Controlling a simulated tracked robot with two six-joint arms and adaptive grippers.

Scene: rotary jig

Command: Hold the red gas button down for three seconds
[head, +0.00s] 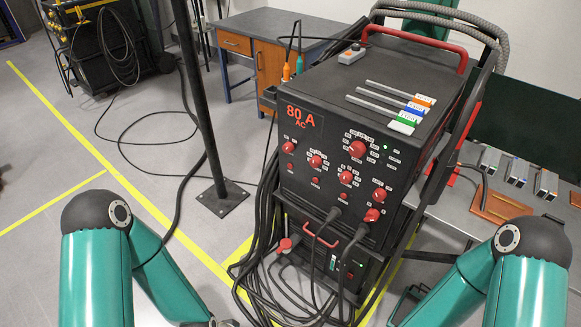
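A black welding machine labelled "80 A AC" (340,150) stands on a cart in the middle of the head view. Its front panel carries several red knobs, such as the large one (357,149). Small red buttons sit lower on the panel, one at the left (315,181) and one further right (343,196). Their labels are too small to read, so I cannot tell which is the gas button. My teal arms show at the lower left and lower right. Both grippers are out of view.
A grey remote box (352,54) and coloured-tipped rods (391,104) lie on top of the machine. Cables (268,270) hang and coil at its front left. A black post (204,110) stands left. A bench (470,205) with metal pieces is right.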

